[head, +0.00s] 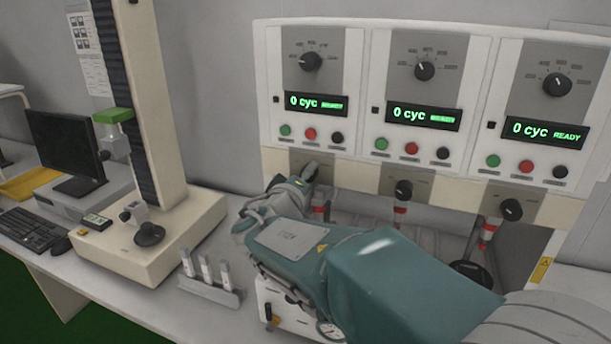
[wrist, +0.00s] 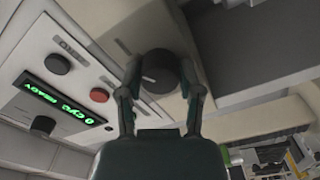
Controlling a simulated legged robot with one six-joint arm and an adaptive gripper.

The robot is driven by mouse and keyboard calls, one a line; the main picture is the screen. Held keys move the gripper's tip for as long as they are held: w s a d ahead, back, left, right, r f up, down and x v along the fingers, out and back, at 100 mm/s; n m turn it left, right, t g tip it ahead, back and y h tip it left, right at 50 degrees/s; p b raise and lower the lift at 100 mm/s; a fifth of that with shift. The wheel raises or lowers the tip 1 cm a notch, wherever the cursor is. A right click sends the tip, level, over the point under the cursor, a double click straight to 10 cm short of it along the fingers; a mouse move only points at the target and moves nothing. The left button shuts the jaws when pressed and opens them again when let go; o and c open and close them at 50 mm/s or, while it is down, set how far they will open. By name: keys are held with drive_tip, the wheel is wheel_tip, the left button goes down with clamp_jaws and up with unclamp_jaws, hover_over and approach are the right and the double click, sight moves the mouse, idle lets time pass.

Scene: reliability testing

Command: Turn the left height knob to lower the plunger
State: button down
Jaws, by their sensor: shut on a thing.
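My gripper (head: 305,175) reaches the grey plate under the left panel of the test unit. In the wrist view, the dark round left height knob (wrist: 160,72) sits between the two fingers of my gripper (wrist: 160,88), one on each side, and they are shut on it. A pale pointer mark shows on the knob's face. In the head view my gripper mostly hides this knob. The left plunger (head: 319,211), with a red band, shows just behind my wrist; its lower end is hidden by my arm.
The middle height knob (head: 403,190) and right height knob (head: 511,210) sit to the right, with red-banded plungers below them. Green, red and black buttons line the panels above. A small rack of vials (head: 210,285) and a tall column stand (head: 150,235) are on the left bench.

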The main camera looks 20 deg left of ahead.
drive_tip(key=shift+f+m, duration=0.3)
drive_tip(key=shift+f, duration=0.1)
drive_tip(key=shift+c, duration=1.3)
unclamp_jaws()
drive_tip(key=shift+a+r, duration=0.1)
drive_tip(key=shift+r, duration=0.1)
drive_tip(key=shift+s, duration=0.1)
drive_tip(key=s+a, duration=0.1)
drive_tip(key=s, duration=1)
drive_tip(key=shift+s, duration=0.35)
